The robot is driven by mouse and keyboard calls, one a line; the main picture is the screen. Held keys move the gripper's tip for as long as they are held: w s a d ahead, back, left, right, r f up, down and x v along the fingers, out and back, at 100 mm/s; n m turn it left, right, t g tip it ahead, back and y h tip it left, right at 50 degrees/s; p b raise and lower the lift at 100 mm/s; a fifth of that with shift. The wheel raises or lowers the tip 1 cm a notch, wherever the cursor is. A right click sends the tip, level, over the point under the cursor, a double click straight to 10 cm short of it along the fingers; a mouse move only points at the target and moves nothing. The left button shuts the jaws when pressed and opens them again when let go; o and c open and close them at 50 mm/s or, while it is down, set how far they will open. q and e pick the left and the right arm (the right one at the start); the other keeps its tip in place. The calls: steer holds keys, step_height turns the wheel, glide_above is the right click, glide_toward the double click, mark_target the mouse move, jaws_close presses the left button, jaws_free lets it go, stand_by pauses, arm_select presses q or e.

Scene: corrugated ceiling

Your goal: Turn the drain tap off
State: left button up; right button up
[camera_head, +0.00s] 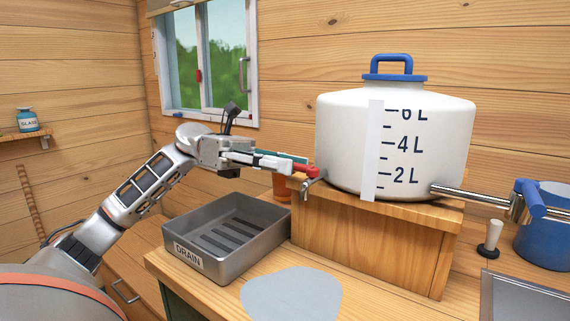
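The drain tap is a small metal spout (311,187) with a red handle (304,169), low on the left side of a white tank (340,140). The spout points down beside the right rim of a grey tray (192,241) labelled DRAIN. No water stream shows from it. My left gripper (290,163) reaches in from the left, its fingertips at the red handle. The fingers overlap in this view, so I cannot tell whether they touch or grip the handle. My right gripper is not in view.
The tank stands on a wooden block (370,245). A metal pipe (470,194) runs from its right side toward a blue lever (533,198) and a blue pot (545,243). A grey mat (291,296) lies in front. An orange pot (282,187) is behind the gripper.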

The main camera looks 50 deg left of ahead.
arm_select(q)
steer(key=shift+a, duration=0.1)
steer(key=v, duration=1.1)
steer(key=shift+a, duration=0.4)
steer(key=shift+s, duration=0.15)
